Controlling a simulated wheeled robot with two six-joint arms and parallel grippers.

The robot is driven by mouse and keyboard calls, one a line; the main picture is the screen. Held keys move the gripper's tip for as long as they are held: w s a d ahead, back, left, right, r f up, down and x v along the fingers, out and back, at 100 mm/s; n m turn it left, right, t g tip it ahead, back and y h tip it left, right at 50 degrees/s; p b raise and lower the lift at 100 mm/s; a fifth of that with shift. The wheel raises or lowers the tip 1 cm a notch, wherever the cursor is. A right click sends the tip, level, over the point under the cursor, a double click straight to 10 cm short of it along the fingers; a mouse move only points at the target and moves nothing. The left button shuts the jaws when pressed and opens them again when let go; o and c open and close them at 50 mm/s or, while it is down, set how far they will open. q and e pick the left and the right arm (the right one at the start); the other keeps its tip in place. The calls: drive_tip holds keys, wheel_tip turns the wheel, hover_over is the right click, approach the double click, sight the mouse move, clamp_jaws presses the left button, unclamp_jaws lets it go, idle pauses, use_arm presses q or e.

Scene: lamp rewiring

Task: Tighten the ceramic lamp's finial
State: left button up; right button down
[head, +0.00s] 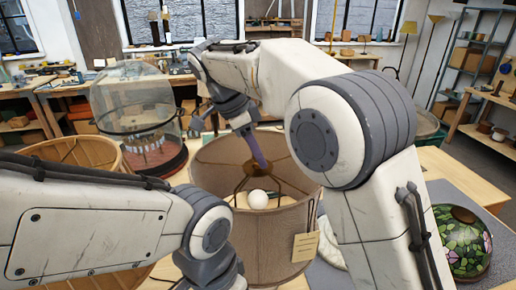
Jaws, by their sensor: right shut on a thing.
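A lamp with a brown fabric drum shade (222,235) stands in the middle of the head view. Its dark spider frame meets at a brass hub (246,169) over a white round bulb (258,199). My right arm reaches over the shade from above. The purple fingertips of my right gripper (262,164) are shut at the hub, on the finial, which they hide.
A paper tag (305,247) hangs on the shade's right side. A stained-glass shade (466,262) sits at right on a grey mat. Benches and shelves (473,60) line the back.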

drive_tip(key=shift+m, duration=0.3)
idle(0.4)
drive_tip(key=c, duration=0.6)
unclamp_jaws()
drive_tip(key=shift+r, duration=0.1)
